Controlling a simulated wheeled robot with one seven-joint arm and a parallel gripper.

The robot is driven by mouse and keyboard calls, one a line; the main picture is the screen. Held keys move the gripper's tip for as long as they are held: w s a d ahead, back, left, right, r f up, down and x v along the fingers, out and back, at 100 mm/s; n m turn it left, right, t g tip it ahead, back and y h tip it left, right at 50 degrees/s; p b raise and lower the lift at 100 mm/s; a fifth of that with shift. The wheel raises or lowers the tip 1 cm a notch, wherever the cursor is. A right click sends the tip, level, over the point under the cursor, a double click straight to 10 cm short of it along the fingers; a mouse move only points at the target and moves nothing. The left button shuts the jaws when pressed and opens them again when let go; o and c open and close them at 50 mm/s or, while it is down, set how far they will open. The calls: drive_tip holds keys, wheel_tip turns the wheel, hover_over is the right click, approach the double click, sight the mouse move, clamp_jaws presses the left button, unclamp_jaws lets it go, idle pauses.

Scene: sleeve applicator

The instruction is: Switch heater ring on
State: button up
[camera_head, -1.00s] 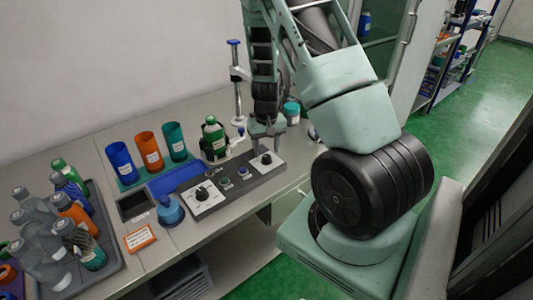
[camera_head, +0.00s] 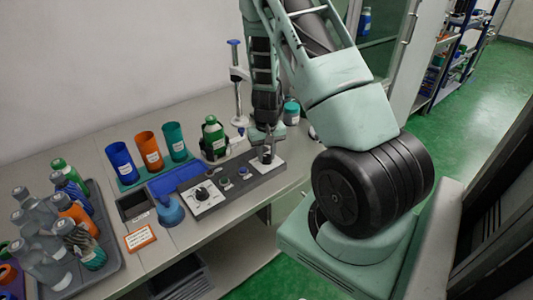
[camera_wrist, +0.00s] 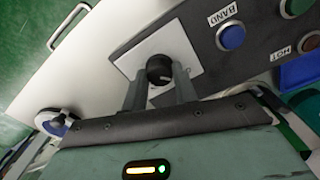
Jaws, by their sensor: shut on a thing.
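The control panel (camera_head: 232,182) is a dark grey box along the bench's front edge. A black rotary knob (camera_wrist: 159,69) on a white plate (camera_wrist: 183,47) sits at its right end in the head view. My gripper (camera_wrist: 160,84) is over that plate, its two fingers on either side of the knob and shut on it. In the head view my gripper (camera_head: 267,152) comes down on the panel's right end and partly hides the knob. A blue button (camera_wrist: 231,36) labelled BAND and a green button (camera_wrist: 294,7) are beside the plate. A second knob (camera_head: 202,194) is at the panel's left end.
A green-capped bottle (camera_head: 213,138) stands behind the panel. Blue, orange and teal cups (camera_head: 148,150) stand to its left. A tray (camera_head: 110,259) of several bottles is at far left. A blue-topped post (camera_head: 236,80) rises behind my gripper.

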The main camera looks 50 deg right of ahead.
drive_tip(key=shift+m, duration=0.3)
drive_tip(key=m, duration=0.3)
drive_tip(key=shift+m, duration=0.4)
drive_tip(key=m, duration=0.4)
drive_tip(key=shift+m+p, duration=0.3)
drive_tip(key=shift+p, duration=0.1)
drive_tip(key=m+p, duration=0.1)
drive_tip(key=m, duration=0.3)
drive_tip(key=shift+r, duration=0.1)
drive_tip(key=m+p, duration=0.1)
drive_tip(key=m, duration=0.3)
drive_tip(key=shift+m, duration=0.3)
drive_tip(key=o, duration=1)
drive_tip(key=shift+c, duration=0.2)
